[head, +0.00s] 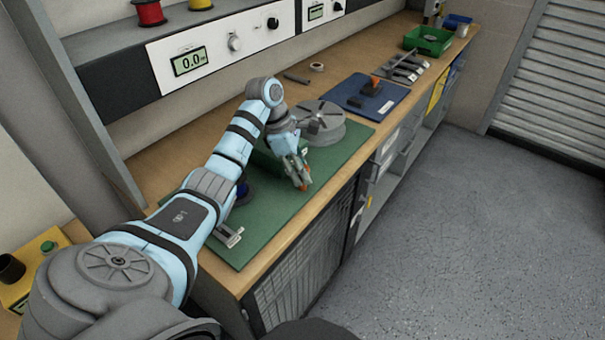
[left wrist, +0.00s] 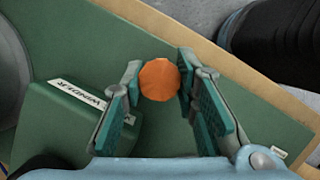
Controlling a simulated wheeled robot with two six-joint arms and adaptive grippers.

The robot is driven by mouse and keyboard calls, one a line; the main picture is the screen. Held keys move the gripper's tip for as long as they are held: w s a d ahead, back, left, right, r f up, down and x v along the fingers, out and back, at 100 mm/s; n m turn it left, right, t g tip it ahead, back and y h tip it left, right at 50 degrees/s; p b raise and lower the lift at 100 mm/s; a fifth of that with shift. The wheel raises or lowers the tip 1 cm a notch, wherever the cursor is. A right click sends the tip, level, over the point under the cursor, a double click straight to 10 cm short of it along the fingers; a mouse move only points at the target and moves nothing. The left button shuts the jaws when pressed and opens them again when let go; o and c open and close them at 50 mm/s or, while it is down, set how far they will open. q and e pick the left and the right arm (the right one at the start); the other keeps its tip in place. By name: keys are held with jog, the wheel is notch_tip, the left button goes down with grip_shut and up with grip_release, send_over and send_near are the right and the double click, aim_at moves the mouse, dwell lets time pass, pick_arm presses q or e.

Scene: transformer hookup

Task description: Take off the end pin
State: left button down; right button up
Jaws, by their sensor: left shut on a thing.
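My left gripper (head: 302,182) is low over the front part of the green mat (head: 262,222). It is shut on an orange piece, which I take for the end pin (left wrist: 159,80). In the left wrist view the pin's rounded, faceted orange top sits between the fingertips of the left gripper (left wrist: 160,88). A green block with a white label (left wrist: 70,115) stands beside the left finger, apart from the pin. What lies under the pin is hidden. My right gripper is in neither view.
A round grey slotted plate (head: 322,125) stands on the mat behind the gripper. A blue mat (head: 365,103) and a green bin (head: 428,40) are farther along the bench. A yellow box with a green button (head: 40,262) is at the lower left. The bench's front edge is close.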

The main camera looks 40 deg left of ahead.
pick_arm(q)
jog(key=shift+r, duration=0.15)
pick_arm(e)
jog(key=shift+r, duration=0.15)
pick_arm(q)
jog(key=shift+r+p, duration=1.9)
jog(key=shift+r, duration=0.3)
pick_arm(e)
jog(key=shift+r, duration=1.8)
pick_arm(q)
notch_tip(320, 180, up, 5)
jog(key=p, duration=0.4)
jog(key=shift+r, duration=0.1)
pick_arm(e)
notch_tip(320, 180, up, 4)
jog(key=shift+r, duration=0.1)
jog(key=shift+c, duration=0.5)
